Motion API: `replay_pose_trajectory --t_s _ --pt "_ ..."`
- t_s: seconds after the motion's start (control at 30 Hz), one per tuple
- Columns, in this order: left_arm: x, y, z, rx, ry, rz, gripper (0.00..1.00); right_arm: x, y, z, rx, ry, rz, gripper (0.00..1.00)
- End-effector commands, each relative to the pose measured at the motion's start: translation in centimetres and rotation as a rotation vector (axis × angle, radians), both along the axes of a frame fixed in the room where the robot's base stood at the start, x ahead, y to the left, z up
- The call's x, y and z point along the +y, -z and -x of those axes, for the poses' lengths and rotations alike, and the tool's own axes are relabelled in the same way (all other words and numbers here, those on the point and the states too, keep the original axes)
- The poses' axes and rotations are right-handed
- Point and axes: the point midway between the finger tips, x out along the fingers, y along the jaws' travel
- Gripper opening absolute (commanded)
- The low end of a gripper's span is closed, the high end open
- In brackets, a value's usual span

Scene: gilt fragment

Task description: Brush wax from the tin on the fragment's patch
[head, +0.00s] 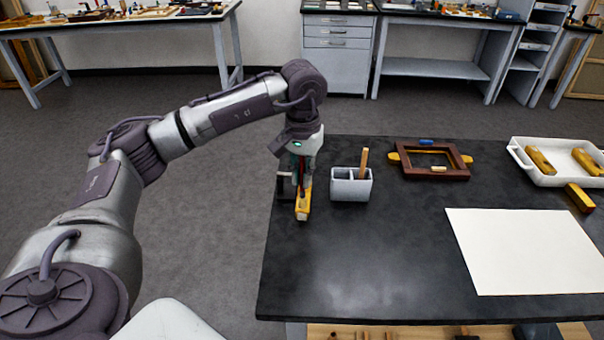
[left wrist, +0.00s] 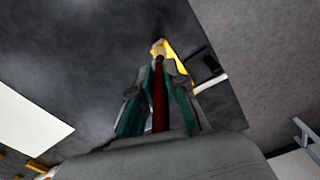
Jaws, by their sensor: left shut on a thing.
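My left gripper (head: 300,172) is at the table's left edge, pointing down. In the left wrist view its fingers (left wrist: 158,72) are shut on a slim dark red handle (left wrist: 160,100), which looks like the brush's. A gold, bar-shaped fragment (head: 303,207) with a pale end lies right under the fingertips; it also shows in the left wrist view (left wrist: 181,60). The brush's tip is hidden, so I cannot tell whether it touches the fragment. A dark block (head: 285,190) stands beside the fragment, partly behind the gripper. I cannot make out a wax tin. My right gripper is out of view.
A grey two-part holder (head: 350,187) with a wooden stick (head: 364,163) stands close right of the gripper. A brown frame (head: 467,176), a white tray (head: 519,157) with gold pieces and a white sheet (head: 525,250) lie farther right. The black table's front middle is clear.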

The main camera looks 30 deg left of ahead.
Motion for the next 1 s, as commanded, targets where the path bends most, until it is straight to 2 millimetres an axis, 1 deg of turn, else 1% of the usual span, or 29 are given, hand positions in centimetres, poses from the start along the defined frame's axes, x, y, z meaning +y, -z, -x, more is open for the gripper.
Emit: replay_pose_trajectory --t_s 0.53,0.63,1.0 --pt "0.0 1.2 0.0 0.000 0.000 0.000 0.00 0.0 1.0 0.0 0.000 0.000 0.000 0.38" --pt "0.1 1.1 -0.1 0.000 -0.001 0.000 0.00 0.0 0.9 0.0 0.000 0.000 0.000 0.38" --pt "1.3 0.9 -2.3 0.000 -0.001 0.000 0.00 0.0 1.0 0.0 0.000 0.000 0.000 0.38"
